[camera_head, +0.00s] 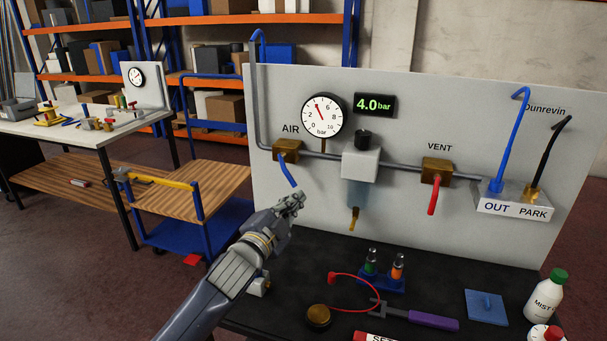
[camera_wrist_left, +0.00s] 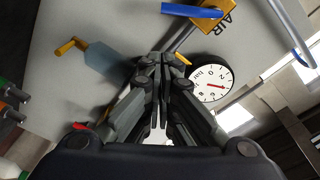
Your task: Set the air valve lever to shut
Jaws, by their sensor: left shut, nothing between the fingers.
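The AIR valve (camera_head: 287,149) is a brass block on the grey pipe at the left of the upright panel. Its blue lever (camera_head: 288,174) points down and slightly right, across the level pipe. In the left wrist view the lever (camera_wrist_left: 192,11) and brass body (camera_wrist_left: 233,8) are at the top, partly cut off. My left gripper (camera_head: 294,199) is shut and empty, with its tips just below the lever's lower end in the picture. I cannot tell whether they touch. The fingers also show in the left wrist view (camera_wrist_left: 166,60). My right gripper is not in view.
The dial gauge (camera_head: 322,115) and the display (camera_head: 375,105), reading 4.0 bar, are above the pipe. A regulator (camera_head: 361,162) and the red VENT lever (camera_head: 433,195) are to the right. The black bench (camera_head: 300,245) below holds bottles and tools. A cart (camera_head: 235,215) stands left.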

